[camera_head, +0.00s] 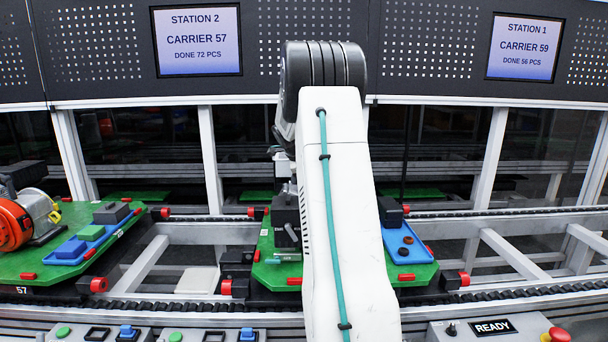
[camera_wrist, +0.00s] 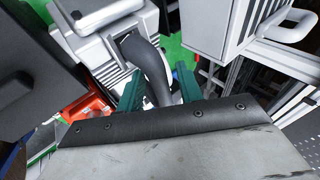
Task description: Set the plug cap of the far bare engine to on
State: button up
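In the wrist view, the two teal fingers of my gripper (camera_wrist: 158,88) stand apart on either side of a black curved piece (camera_wrist: 150,68), which looks like the plug cap. A pale gap shows between this piece and the right finger, so the gripper does not look closed on it. Behind it is a light grey engine body (camera_wrist: 88,47) with fins. In the head view, my arm hides most of what stands on the middle green carrier (camera_head: 272,243), and my fingertips cannot be made out there. I cannot tell how the cap is seated.
The left green carrier (camera_head: 150,197), marked 57, bears an engine with an orange housing (camera_head: 12,226) and a blue tray (camera_head: 66,259). Another blue tray (camera_head: 403,243) lies on the middle carrier's right side. In the wrist view, a grey box with a handle (camera_wrist: 222,28) is close on the right.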

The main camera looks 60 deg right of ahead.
jog(key=v, duration=0.7)
jog(key=shift+a+r, duration=0.2)
jog(key=shift+r, duration=0.1)
